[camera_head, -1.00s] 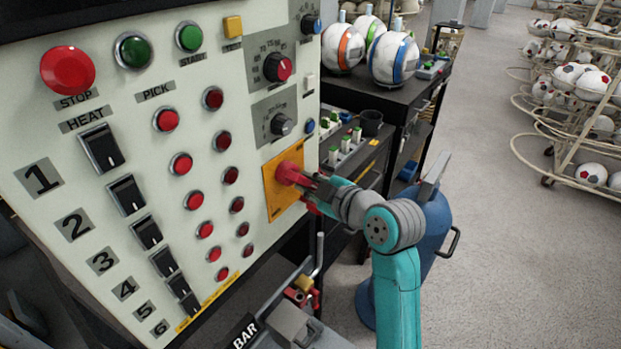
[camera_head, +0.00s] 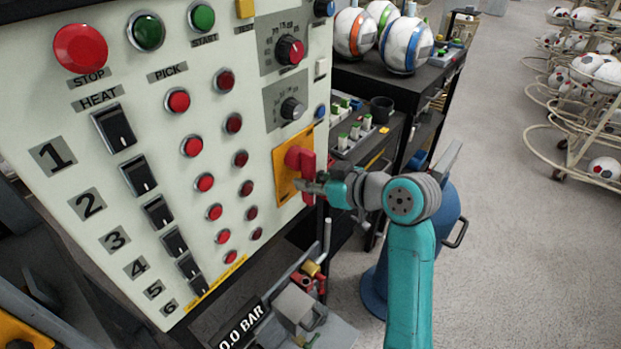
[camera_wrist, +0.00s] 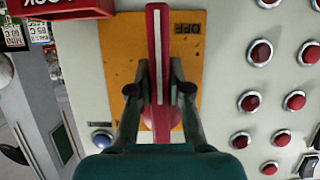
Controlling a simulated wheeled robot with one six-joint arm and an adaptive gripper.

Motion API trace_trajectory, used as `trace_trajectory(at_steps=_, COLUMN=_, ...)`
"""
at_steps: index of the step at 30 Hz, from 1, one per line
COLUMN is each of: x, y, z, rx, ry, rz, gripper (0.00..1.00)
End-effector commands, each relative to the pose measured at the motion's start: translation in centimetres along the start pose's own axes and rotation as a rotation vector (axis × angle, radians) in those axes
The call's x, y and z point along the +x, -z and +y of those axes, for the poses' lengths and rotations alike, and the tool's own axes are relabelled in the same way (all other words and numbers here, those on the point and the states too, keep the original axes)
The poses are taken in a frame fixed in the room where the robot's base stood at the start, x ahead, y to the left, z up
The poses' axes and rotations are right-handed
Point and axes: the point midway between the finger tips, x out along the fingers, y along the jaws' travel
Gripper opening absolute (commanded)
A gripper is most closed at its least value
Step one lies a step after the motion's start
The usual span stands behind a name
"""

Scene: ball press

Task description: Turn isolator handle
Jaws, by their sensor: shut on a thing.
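The red isolator handle (camera_head: 298,158) is on a yellow plate (camera_head: 284,183) at the right side of the control panel. In the wrist view the handle (camera_wrist: 153,45) is a red bar with a white stripe, running straight up and down the picture. An OFF label stands upside down beside it on the plate (camera_wrist: 190,75). My gripper (camera_wrist: 157,88) is shut on the handle, with one finger on each side of the bar. In the head view my gripper (camera_head: 308,186) meets the handle's lower part from the right and partly hides it.
The white panel carries several red buttons (camera_head: 205,182), black switches (camera_head: 138,175) and a large red stop button (camera_head: 80,48). A blue bin (camera_head: 445,215) stands behind my arm. Balls (camera_head: 405,45) lie on a dark table. Open floor (camera_head: 530,260) is at the right.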

Motion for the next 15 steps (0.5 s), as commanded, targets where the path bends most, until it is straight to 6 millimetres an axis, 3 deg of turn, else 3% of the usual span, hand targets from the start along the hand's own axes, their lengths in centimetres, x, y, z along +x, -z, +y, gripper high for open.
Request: trace_trajectory(at_steps=15, x=0.01, y=0.00, z=-0.17, rx=0.030, ry=0.013, rz=0.000, gripper=0.00)
